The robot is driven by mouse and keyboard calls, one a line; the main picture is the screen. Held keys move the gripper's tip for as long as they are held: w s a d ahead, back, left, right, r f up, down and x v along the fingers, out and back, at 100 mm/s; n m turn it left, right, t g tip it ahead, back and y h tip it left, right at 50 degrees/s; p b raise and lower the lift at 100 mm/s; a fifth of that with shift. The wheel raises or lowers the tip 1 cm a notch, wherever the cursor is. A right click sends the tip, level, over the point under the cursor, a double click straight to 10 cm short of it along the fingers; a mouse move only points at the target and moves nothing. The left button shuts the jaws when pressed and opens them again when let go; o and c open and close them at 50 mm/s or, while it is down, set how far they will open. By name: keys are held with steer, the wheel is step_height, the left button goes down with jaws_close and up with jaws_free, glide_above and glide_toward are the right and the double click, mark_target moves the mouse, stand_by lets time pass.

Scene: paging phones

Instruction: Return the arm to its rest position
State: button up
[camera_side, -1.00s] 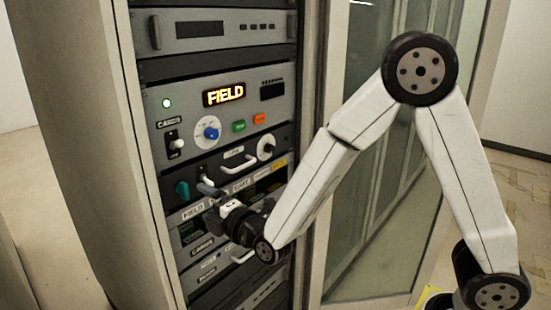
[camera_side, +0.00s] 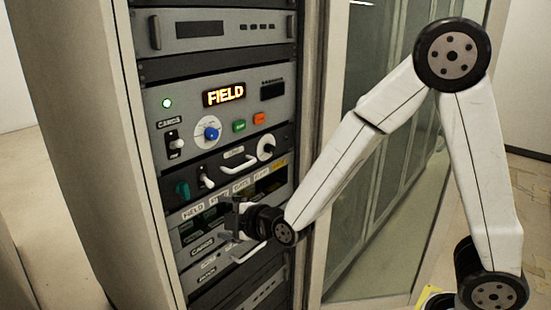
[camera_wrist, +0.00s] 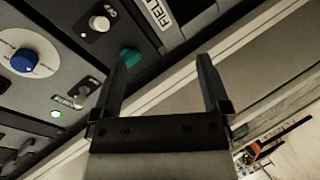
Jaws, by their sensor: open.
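The same teal knob (camera_side: 183,189) shows at the rack's left side in the side view. My arm is bent, with its elbow high at the right.
The equipment rack (camera_side: 150,240) holds a lit FIELD display (camera_side: 224,95), a blue dial (camera_side: 211,134), a green button (camera_side: 239,126), an orange button (camera_side: 260,119), white toggles and handles (camera_side: 239,163). A glass-doored cabinet (camera_side: 365,190) stands to the right, behind my arm.

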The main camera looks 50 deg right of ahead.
steer(key=s+d+f+m+g, duration=0.3)
steer(key=s+d+m+g, duration=0.1)
steer(key=s+m, duration=0.3)
steer(key=s+d+f+m+g, duration=0.3)
steer(key=s+d+m+g, duration=0.2)
steer(key=s, duration=0.5)
steer(key=m+g, duration=0.2)
steer(key=shift+s+d+f+g+h, duration=0.2)
steer(key=shift+s+f+g+h, duration=0.1)
steer(key=shift+s+h, duration=0.1)
